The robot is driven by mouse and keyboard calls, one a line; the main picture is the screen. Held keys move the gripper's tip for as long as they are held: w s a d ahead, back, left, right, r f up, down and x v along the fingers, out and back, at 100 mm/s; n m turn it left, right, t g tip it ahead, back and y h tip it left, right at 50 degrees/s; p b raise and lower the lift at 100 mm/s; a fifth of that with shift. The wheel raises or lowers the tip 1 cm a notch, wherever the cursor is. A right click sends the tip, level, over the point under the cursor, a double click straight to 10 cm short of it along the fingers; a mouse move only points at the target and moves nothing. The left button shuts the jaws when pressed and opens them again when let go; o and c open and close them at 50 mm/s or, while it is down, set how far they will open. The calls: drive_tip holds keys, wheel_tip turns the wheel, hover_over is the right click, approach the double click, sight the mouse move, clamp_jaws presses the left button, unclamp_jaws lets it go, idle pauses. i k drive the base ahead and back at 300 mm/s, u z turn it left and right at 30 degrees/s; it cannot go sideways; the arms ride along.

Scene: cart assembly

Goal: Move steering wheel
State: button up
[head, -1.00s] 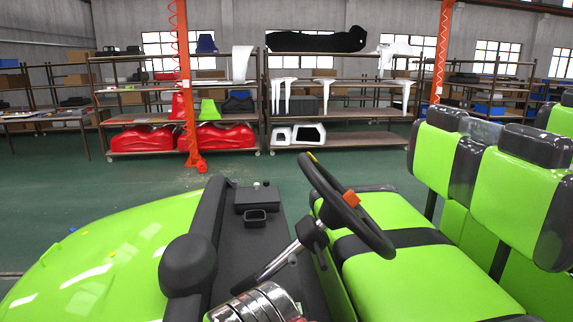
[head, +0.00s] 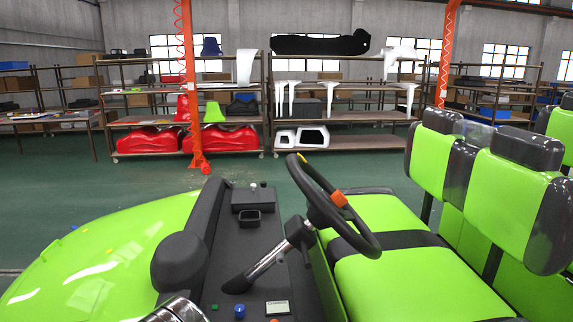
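The steering wheel (head: 364,230) is black, with an orange mark on its rim and a yellow mark near its top. It is tilted and sits on a steering column (head: 268,262) that rises from the dark dashboard (head: 230,235) of a green cart. The wheel stands clear in front of the green seat, with nothing holding it. A ribbed silver part of my arm shows at the bottom edge, left of the column base and well below the wheel. My gripper's fingers are not in view.
Green seats with black trim (head: 400,280) lie to the right of the wheel. A dark rounded housing (head: 180,262) and the green hood (head: 90,255) are at left. Behind is open green floor, then shelves (head: 190,120) with cart parts. Orange posts (head: 187,80) stand nearby.

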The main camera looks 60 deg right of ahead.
sight(322, 212)
drive_tip(key=u, duration=0.1)
drive_tip(key=k, duration=0.85)
drive_tip(key=z, duration=0.55)
drive_tip(key=i, duration=1)
drive_tip(key=z, duration=0.1)
